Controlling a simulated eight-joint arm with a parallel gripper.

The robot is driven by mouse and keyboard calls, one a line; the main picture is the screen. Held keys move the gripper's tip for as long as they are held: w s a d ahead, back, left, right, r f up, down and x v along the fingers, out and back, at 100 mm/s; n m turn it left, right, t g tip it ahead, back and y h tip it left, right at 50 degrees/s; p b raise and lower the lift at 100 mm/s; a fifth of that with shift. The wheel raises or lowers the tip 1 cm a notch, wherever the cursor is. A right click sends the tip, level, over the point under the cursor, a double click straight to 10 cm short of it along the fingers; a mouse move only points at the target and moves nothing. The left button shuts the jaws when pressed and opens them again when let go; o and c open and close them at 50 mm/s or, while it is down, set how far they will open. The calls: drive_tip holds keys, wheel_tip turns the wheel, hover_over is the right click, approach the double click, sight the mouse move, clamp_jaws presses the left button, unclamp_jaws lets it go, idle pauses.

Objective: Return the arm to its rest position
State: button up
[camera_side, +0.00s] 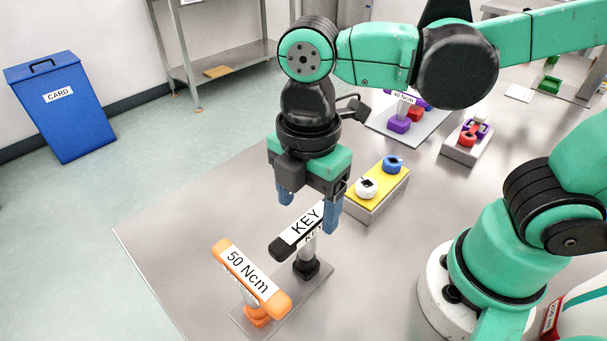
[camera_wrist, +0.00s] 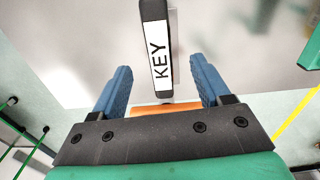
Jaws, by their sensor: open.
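My gripper (camera_side: 309,208) hangs from the arm above the metal table, its blue fingers pointing down. The fingers are spread wide, and the gripper (camera_wrist: 166,88) also shows open in the wrist view. The black KEY tool (camera_side: 297,231) stands upright in its holder just below the fingers. In the wrist view the KEY tool's handle (camera_wrist: 156,45) lies between the fingers, with gaps on both sides. The orange 50 Ncm tool (camera_side: 251,276) stands beside it, nearer the camera. Part of the orange tool (camera_wrist: 165,108) shows behind the KEY handle in the wrist view.
A yellow-topped block (camera_side: 378,186) with a white and a blue cap stands right of the gripper. A grey block with a red part (camera_side: 466,141) and a plate with a purple 40 Ncm tool (camera_side: 399,125) are farther back. A blue CARD bin (camera_side: 60,105) is on the floor.

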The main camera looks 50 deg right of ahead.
drive_tip(key=shift+w+d+m+y, duration=0.2)
drive_tip(key=shift+d+m+y, duration=0.15)
drive_tip(key=shift+m, duration=0.55)
drive_tip(key=w+d+m+t, duration=0.2)
drive_tip(key=d+m, duration=0.3)
drive_tip(key=m, duration=0.3)
drive_tip(key=w+d+m+t, duration=0.3)
drive_tip(key=d+m+t, duration=0.2)
drive_tip(key=m, duration=0.4)
drive_tip(key=shift+w+d+r, duration=0.15)
drive_tip(key=shift+d+r, duration=0.3)
drive_tip(key=shift+d, duration=0.2)
